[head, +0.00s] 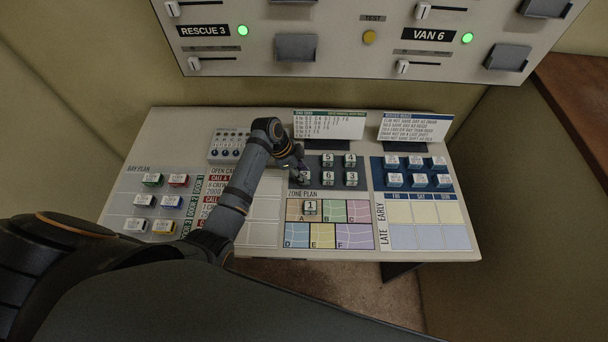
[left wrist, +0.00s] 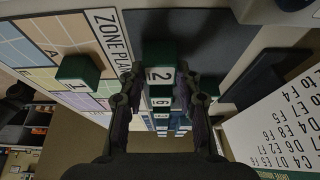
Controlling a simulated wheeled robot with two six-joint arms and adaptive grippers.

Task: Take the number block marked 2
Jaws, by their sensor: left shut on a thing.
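The number block marked 2 (left wrist: 160,74) is green with a white face and sits between the two fingers of my left gripper (left wrist: 158,88) in the left wrist view. In the head view, my left gripper (head: 298,168) reaches down at the left end of the dark number-block pad (head: 340,187) and is shut on the block marked 2 (head: 305,178), which it partly hides. I cannot tell whether the block touches the pad. My right gripper is not in view.
Several other number blocks, such as block 6 (head: 327,178) and block 5 (head: 327,160), stand close to the right. Block 1 (head: 310,207) sits on area A of the zone plan (head: 353,236). Two upright cards (head: 330,124) stand behind. Coloured blocks (head: 152,180) are at the left.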

